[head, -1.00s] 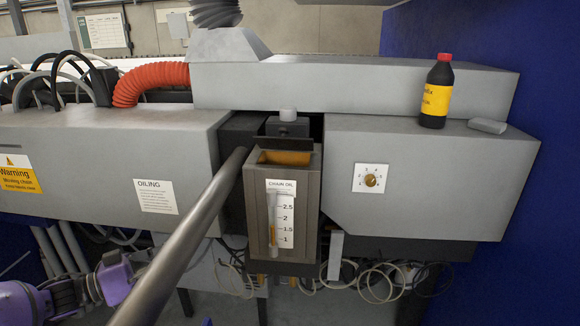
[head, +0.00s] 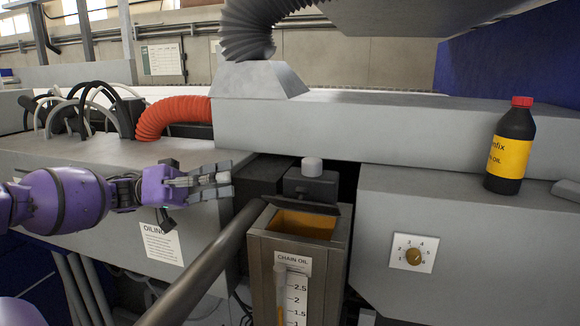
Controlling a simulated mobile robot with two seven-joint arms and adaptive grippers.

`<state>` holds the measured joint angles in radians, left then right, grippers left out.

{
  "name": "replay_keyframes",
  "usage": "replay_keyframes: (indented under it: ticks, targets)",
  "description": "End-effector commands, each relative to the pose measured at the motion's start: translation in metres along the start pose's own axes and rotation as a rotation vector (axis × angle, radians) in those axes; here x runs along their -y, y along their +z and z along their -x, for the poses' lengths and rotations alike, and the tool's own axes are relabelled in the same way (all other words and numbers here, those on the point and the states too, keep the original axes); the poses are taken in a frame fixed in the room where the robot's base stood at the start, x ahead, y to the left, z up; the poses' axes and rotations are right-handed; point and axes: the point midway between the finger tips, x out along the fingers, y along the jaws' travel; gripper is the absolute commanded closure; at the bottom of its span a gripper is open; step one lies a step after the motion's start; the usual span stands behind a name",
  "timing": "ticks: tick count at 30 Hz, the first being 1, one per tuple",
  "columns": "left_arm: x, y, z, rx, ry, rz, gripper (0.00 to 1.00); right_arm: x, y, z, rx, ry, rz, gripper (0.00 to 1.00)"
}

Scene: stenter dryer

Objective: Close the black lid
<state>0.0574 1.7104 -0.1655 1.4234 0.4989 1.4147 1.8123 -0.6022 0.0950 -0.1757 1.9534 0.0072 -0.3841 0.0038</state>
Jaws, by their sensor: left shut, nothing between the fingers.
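The chain oil tank (head: 258,262) is a grey metal box with an open top and amber oil (head: 300,224) showing inside. The black lid (head: 305,204) stands open at the back edge of the opening, seen nearly edge-on as a dark flap. My left gripper (head: 226,181) is shut and empty. It is to the left of the tank and the lid in the picture, apart from both. My right gripper is not in view.
A thick grey bar (head: 205,272) slants up to the tank's left side. A black bottle (head: 510,150) with a red cap stands on the housing at right. A dial (head: 413,254) is right of the tank. An orange hose (head: 172,117) lies behind my left gripper.

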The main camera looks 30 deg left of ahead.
Motion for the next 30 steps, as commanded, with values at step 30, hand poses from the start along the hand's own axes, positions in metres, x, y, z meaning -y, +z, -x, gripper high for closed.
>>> replay_keyframes:
  ticks: [30]
  targets:
    - [0.001,0.000,-0.143,0.000,-0.001,0.000,1.00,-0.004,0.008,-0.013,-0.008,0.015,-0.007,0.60]
